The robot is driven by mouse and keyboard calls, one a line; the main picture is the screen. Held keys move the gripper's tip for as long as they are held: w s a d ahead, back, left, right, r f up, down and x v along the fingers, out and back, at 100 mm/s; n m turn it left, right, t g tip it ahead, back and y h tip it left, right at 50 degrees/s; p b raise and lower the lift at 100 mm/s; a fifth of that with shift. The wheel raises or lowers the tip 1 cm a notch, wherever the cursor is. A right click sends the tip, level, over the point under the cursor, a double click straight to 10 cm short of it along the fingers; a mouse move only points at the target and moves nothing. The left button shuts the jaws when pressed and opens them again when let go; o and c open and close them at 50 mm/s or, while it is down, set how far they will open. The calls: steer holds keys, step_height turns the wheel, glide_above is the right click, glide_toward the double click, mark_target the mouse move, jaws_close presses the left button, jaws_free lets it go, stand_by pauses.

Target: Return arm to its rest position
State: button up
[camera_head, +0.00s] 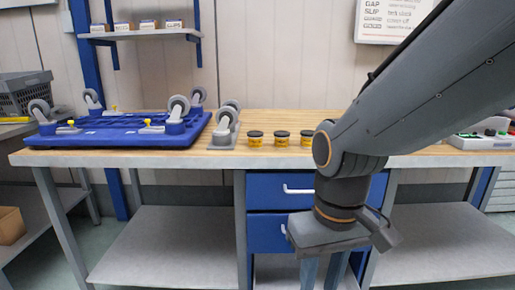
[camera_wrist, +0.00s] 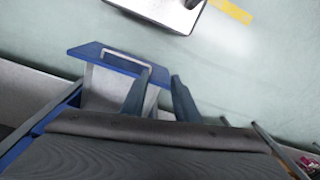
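My arm reaches in from the upper right of the head view and bends down at the wrist. My gripper (camera_head: 323,273) hangs pointing down in front of the blue drawers, below the bench top. Its two blue-grey fingers are apart with nothing seen between them; the tips are cut off by the lower edge. In the wrist view the gripper (camera_wrist: 158,92) also shows two separated fingers over the floor and a blue drawer front.
The wooden workbench (camera_head: 215,161) stands behind my gripper, holding a blue wheeled dolly (camera_head: 115,133), several yellow-and-black jars (camera_head: 281,139) and grey casters. A blue drawer front (camera_wrist: 112,58) juts out near the fingers. Green floor (camera_wrist: 245,75) is open beyond it.

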steer(key=d+r+m+p, duration=0.3)
steer(key=d+r+p, duration=0.5)
steer(key=p, duration=0.8)
steer(key=shift+s+d+r+h+p, duration=0.2)
steer(key=shift+d+r+h+p, duration=0.15)
steer(key=shift+r, duration=0.55)
